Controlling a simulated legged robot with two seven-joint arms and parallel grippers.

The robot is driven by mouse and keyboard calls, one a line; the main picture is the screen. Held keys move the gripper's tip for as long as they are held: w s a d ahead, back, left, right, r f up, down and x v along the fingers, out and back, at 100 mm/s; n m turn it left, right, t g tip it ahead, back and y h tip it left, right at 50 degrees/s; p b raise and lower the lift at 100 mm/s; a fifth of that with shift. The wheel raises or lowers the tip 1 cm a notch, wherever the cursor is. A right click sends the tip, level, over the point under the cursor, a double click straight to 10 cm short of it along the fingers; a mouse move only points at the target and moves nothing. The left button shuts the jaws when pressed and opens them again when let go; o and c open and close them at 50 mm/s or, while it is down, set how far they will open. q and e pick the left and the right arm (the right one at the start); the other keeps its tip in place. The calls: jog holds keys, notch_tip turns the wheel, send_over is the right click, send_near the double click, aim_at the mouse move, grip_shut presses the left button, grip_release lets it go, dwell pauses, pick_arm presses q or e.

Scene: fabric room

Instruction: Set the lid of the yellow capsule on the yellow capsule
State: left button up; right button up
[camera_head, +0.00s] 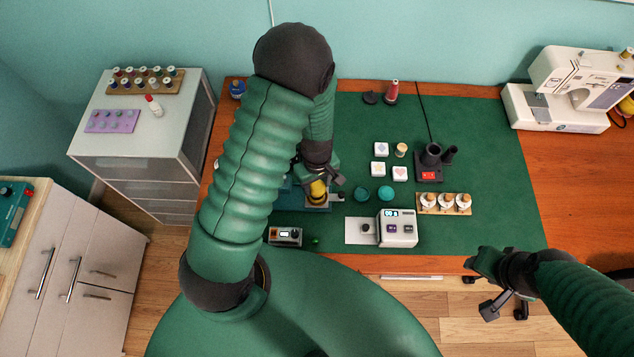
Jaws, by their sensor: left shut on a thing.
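My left gripper (323,178) reaches down at the middle of the desk and is shut on a small yellow piece, which looks like the lid of the yellow capsule. Yellow (318,192) shows right under its fingers, above a teal fixture (304,198). The fingers and arm hide much of this spot, so I cannot tell lid from capsule there, or whether they touch. My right gripper (482,284) is open and empty, beyond the desk's front edge at the right.
Two teal cups (373,194) lie just right of the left gripper. A sewing machine (570,88) is at the back right. Green mat (500,170) is clear on the right.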

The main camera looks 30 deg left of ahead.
aim_at(317, 186)
dwell(0.6)
pick_arm(q)
jog(key=o, duration=1.1)
jog(key=shift+c, duration=0.2)
notch_tip(317, 186, up, 11)
jog(key=p, duration=1)
